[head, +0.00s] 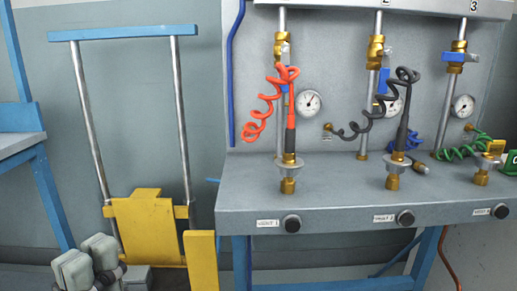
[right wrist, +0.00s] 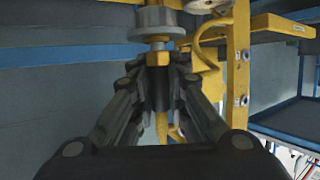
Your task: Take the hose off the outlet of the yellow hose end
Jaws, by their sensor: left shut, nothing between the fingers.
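A curved yellow hose (right wrist: 208,55) shows in the right wrist view beside a yellow upright. Left of it is a grey round collar (right wrist: 158,32) with a brass nut (right wrist: 158,57) under it. I cannot tell which part is the yellow hose end. My left gripper (head: 90,263) is grey, shut and empty, at the lower left of the head view, away from the bench. My right gripper is outside the head view.
The grey bench (head: 340,206) carries a red coiled hose (head: 270,95), a dark grey hose (head: 405,105) and a green hose (head: 455,152) at its outlets. Gauges and valves stand behind. A yellow and blue trolley (head: 145,225) stands left of the bench.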

